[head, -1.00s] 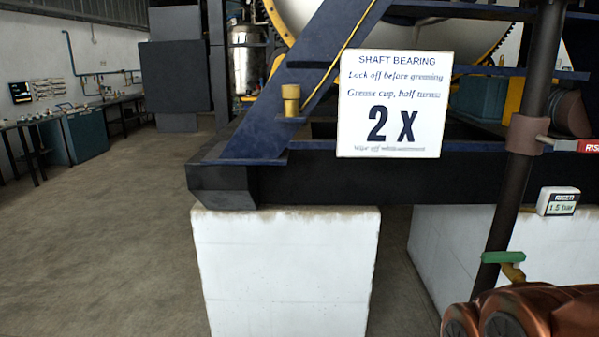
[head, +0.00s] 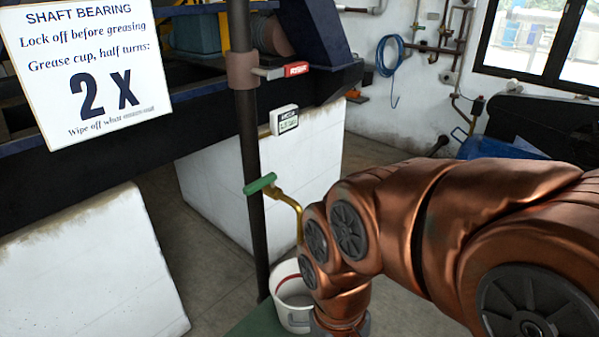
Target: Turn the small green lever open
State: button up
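The small green lever (head: 260,183) shows in the head view, left of my copper-coloured arm. It sits at the top of a thin brass pipe (head: 288,198), beside the dark vertical pipe (head: 252,215). The lever looks tilted, its right end higher in the picture. The lower part of the brass pipe passes behind my arm. My gripper is not visible; only my arm's links show, at the right and bottom.
A red-handled lever (head: 293,70) and a small gauge box (head: 284,120) are above the green lever. A white bucket (head: 290,300) stands below, partly behind my arm. A white sign (head: 75,65) and concrete blocks (head: 85,270) are at the left.

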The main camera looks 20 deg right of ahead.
aim_at(271, 178)
jog(key=u, duration=0.35)
jog(key=k, duration=0.55)
jog(key=u, duration=1.2)
jog(key=i, duration=0.7)
jog(key=z, duration=0.25)
